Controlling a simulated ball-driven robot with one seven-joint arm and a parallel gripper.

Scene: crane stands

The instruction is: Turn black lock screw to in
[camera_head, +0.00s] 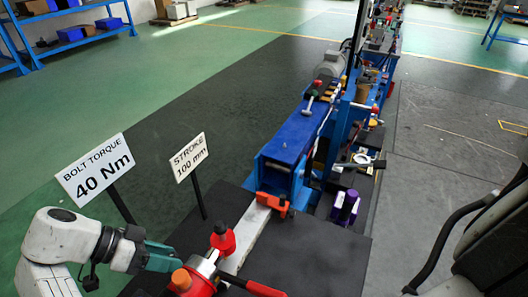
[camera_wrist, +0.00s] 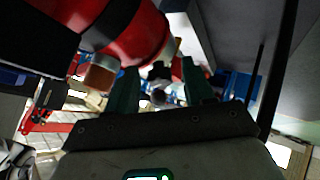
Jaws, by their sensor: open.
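My gripper (camera_head: 172,258) reaches in from the lower left in the head view, its teal fingers close to a red device (camera_head: 203,272) with an orange cap. In the wrist view my gripper (camera_wrist: 162,78) is open, with one teal finger on each side. A small dark knob-like part (camera_wrist: 158,72) shows between the fingertips and may be the black lock screw; whether the fingers touch it I cannot tell. The red body with a black band (camera_wrist: 125,25) hangs over the left finger. In the head view I cannot make out the lock screw.
A red handle (camera_head: 265,289) sticks out right of the device. A pale bar (camera_head: 250,235) runs to an orange block (camera_head: 275,204) on the dark tabletop (camera_head: 320,255). Two signs, "BOLT TORQUE 40 Nm" (camera_head: 96,168) and "STROKE 100 mm" (camera_head: 189,157), stand behind my arm. A blue machine (camera_head: 290,140) lies beyond.

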